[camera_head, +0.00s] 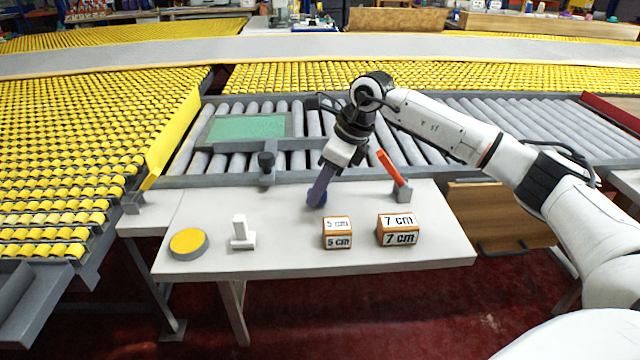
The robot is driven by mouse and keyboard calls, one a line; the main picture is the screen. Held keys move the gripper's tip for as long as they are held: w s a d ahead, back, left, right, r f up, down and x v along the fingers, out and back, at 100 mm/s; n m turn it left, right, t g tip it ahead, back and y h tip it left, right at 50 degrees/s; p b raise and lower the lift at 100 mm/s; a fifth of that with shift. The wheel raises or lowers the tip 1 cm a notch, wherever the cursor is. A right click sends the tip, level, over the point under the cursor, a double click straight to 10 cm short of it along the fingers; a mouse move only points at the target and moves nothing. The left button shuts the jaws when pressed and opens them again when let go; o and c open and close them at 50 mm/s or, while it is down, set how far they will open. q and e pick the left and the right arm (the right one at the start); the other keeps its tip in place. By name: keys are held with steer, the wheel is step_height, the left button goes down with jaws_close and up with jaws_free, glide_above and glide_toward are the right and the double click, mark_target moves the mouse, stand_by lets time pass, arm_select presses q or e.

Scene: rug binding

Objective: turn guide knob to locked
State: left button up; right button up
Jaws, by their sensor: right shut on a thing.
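A black knob (266,160) stands upright on a grey bracket at the front rail of the roller conveyor; I take it for the guide knob. Its lock state cannot be read from here. My right gripper (319,190) points down over the table, to the right of the black knob and apart from it. It is shut on a small blue piece (317,202) at or just above the table top; the fingers hide much of it. My left gripper is not in view.
On the white table (285,255) are a yellow-topped disc (188,243), a white upright piece (241,232), and blocks marked 5 cm (338,233) and 7 cm (398,229). A red lever (392,167) stands right of the gripper. A green panel (247,127) lies on the rollers.

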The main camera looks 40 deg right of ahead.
steer(key=shift+d+n+g, duration=0.1)
steer(key=shift+n+g, duration=0.2)
steer(key=shift+n, duration=0.6)
steer(key=shift+p, duration=0.3)
steer(key=o, duration=1)
steer(key=shift+y, duration=0.3)
steer(key=shift+o, duration=0.2)
steer(key=shift+r, duration=0.1)
steer(key=v, duration=1)
steer(key=shift+r, duration=0.1)
